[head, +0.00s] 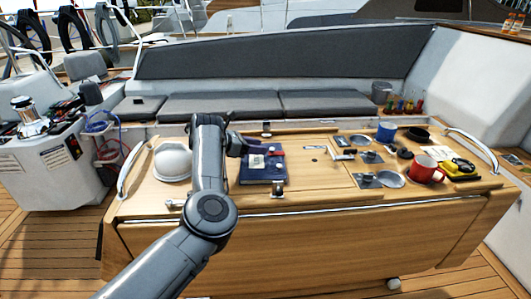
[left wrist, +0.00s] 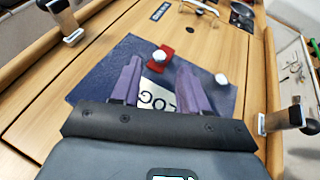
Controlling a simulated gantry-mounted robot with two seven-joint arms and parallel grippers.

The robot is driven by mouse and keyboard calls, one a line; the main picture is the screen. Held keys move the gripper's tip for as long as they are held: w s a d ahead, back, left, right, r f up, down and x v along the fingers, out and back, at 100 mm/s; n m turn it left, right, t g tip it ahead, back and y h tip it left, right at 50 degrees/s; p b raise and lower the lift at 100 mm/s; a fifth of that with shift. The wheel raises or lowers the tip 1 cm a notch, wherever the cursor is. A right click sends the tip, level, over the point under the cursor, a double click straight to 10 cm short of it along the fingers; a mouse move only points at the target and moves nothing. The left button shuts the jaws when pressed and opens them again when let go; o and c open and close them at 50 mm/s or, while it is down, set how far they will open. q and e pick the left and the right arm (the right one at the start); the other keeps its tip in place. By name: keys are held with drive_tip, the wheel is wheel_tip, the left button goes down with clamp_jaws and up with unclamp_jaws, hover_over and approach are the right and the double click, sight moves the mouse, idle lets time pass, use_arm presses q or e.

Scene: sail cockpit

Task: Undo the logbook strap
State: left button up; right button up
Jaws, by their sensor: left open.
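The navy logbook (head: 262,176) lies on the wooden cockpit table; it also fills much of the left wrist view (left wrist: 100,83). A short red strap (left wrist: 165,52) with a white knob (left wrist: 159,56) shows on it just beyond my fingertips. A second white knob (left wrist: 222,79) sits on the cover to the right, apart from the strap. My left gripper (left wrist: 160,67) is open, its purple fingers over the cover label, with nothing visibly held between them. In the head view the left gripper (head: 247,144) is at the logbook's upper left. My right gripper is out of view.
A white rounded helmet-like object (head: 172,161) stands left of my arm. A red mug (head: 423,169), a blue cup (head: 386,131) and a yellow item (head: 459,168) stand on the right. Metal rails (head: 131,172) edge the table. Bare wood lies just right of the logbook.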

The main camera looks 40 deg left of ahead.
sight(272, 148)
use_arm(q)
drive_tip(key=shift+b+x, duration=0.45)
drive_tip(key=shift+x, duration=1.55)
drive_tip(key=shift+r, duration=0.1)
clamp_jaws()
